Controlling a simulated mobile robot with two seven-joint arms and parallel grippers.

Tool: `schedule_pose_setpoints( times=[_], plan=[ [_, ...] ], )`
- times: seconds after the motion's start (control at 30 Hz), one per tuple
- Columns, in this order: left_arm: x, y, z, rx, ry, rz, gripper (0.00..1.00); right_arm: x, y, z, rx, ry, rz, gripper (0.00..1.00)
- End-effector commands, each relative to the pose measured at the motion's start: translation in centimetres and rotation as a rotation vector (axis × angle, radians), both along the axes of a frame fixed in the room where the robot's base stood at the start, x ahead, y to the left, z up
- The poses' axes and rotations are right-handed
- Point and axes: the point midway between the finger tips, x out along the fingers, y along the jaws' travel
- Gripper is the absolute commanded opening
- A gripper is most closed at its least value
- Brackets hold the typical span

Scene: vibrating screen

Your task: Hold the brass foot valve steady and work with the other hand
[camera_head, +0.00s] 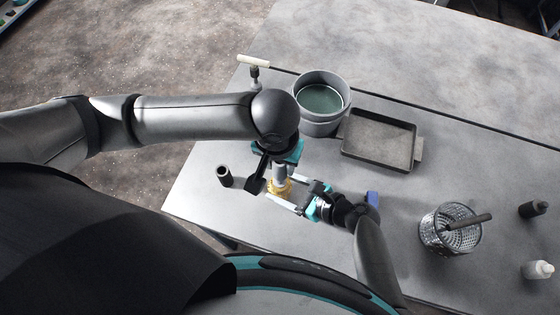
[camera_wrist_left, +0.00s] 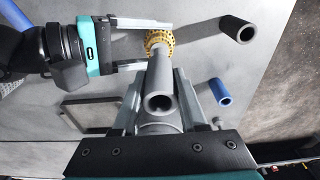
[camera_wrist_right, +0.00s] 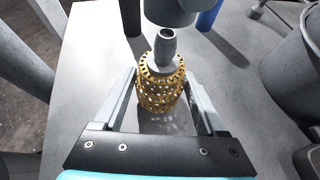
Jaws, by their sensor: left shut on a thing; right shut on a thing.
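The brass foot valve (camera_head: 280,187) is a gold perforated strainer with a grey spigot, upright in the right wrist view (camera_wrist_right: 160,90). My right gripper (camera_head: 284,193) is shut on the valve, one finger on each side. My left gripper (camera_head: 279,163) is above it, shut on a grey pipe (camera_wrist_left: 162,88). The pipe stands roughly in line over the spigot, and its lower end shows at the top of the right wrist view (camera_wrist_right: 170,10).
A black tube (camera_head: 224,176) stands left of the grippers, and a blue tube (camera_wrist_left: 220,92) is nearby. A grey bucket (camera_head: 321,122) and a shallow tray (camera_head: 412,138) are behind. A wire basket (camera_head: 424,230) and two bottles (camera_head: 533,208) (camera_head: 537,269) are at right.

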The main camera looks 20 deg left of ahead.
Motion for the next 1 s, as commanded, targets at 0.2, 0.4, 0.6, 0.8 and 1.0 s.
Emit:
schedule_pose_setpoints(
  times=[0.2,0.4,0.6,0.8,1.0],
  plan=[
    [0.0,0.0,0.6,-0.001,-0.001,0.000,0.00,-0.3,-0.3,-0.5,-0.011,0.007,0.002,0.20],
    [0.0,0.0,2.2,-0.001,-0.001,0.000,0.00,-0.3,-0.3,-0.5,-0.011,0.007,0.002,0.20],
    [0.0,-0.1,3.9,-0.002,-0.002,0.000,0.00,-0.3,-0.3,-0.5,-0.011,0.007,0.002,0.20],
    [0.0,-0.1,5.5,-0.002,-0.002,0.000,0.00,-0.3,-0.3,-0.5,-0.011,0.007,0.002,0.20],
    [0.0,-0.1,6.8,-0.002,-0.001,-0.001,0.00,-0.4,-0.3,-0.5,-0.011,0.008,0.002,0.20]
  ],
)
